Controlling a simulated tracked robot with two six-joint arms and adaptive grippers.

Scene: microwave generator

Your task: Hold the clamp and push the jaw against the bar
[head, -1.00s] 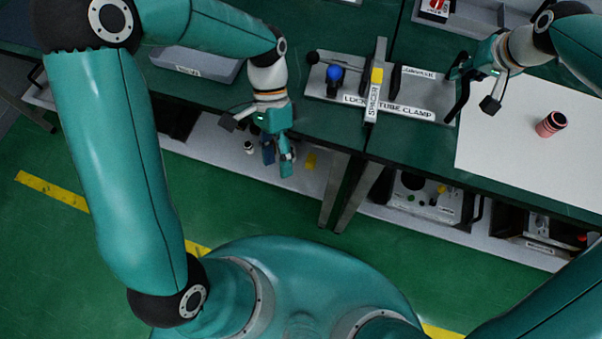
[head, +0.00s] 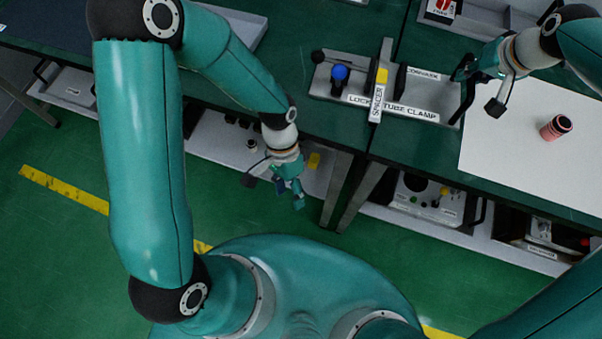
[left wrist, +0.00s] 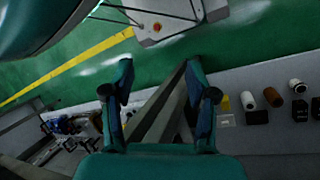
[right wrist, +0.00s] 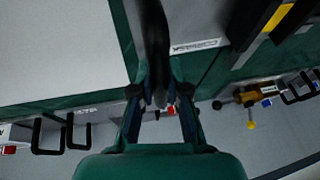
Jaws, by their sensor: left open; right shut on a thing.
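The tube clamp's grey base (head: 325,90) lies on the green bench, with a lettered front label (head: 415,112). A blue-knobbed lever (head: 340,74) stands at its left. A grey bar (head: 387,52) with a yellow block and a "SPACER" label crosses its middle. A dark upright plate (head: 401,79), perhaps the jaw, stands just right of the bar; contact cannot be judged. My right gripper (head: 464,76) is shut on the dark handle at the clamp's right end; this handle (right wrist: 155,35) also shows in the right wrist view. My left gripper (head: 294,192) is open and empty, in front of the bench and below the clamp.
A white sheet (head: 500,150) with a pink-and-black cylinder (head: 556,127) covers the bench at right. A lower shelf (head: 215,150) holds several small parts near my left gripper. Bench legs (head: 352,195) stand just right of it. Green floor lies open in front.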

